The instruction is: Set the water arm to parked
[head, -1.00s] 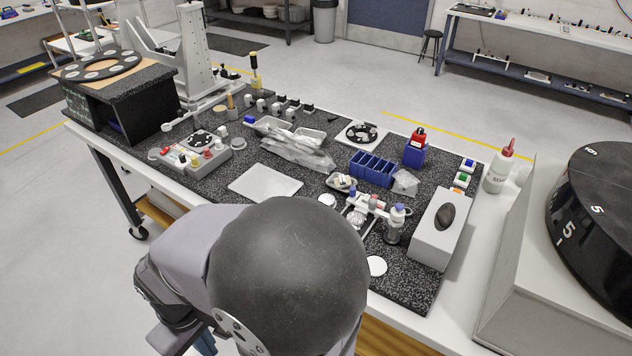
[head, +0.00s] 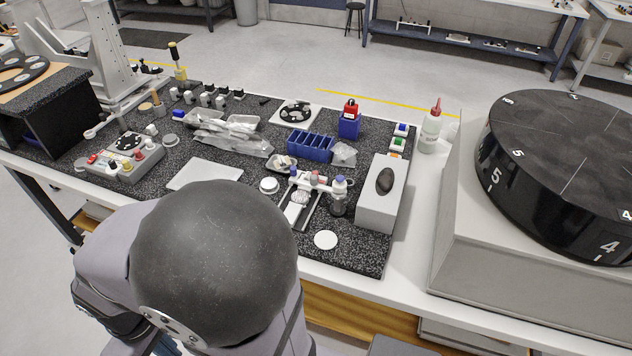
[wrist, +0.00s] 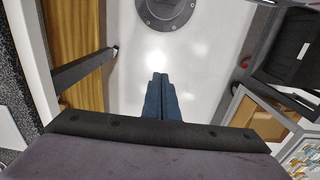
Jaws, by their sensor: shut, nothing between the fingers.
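No part is clearly marked as the water arm, and I cannot tell which one it is. A small fixture (head: 310,183) with a pale crossbar and red and blue parts stands on the speckled bench mat in the head view. A grey control box (head: 122,163) with coloured knobs and a small black disc sits at the left of the mat. My gripper (wrist: 160,76) shows in the wrist view with its blue fingers together and empty, over pale floor beside the bench. In the head view my arm hides most of it.
A blue divided bin (head: 311,146), a white box (head: 381,193) with a dark lump and a flat pale plate (head: 204,174) occupy the mat. A large black numbered drum (head: 560,175) stands at right. A squeeze bottle (head: 431,128) stands beside the mat.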

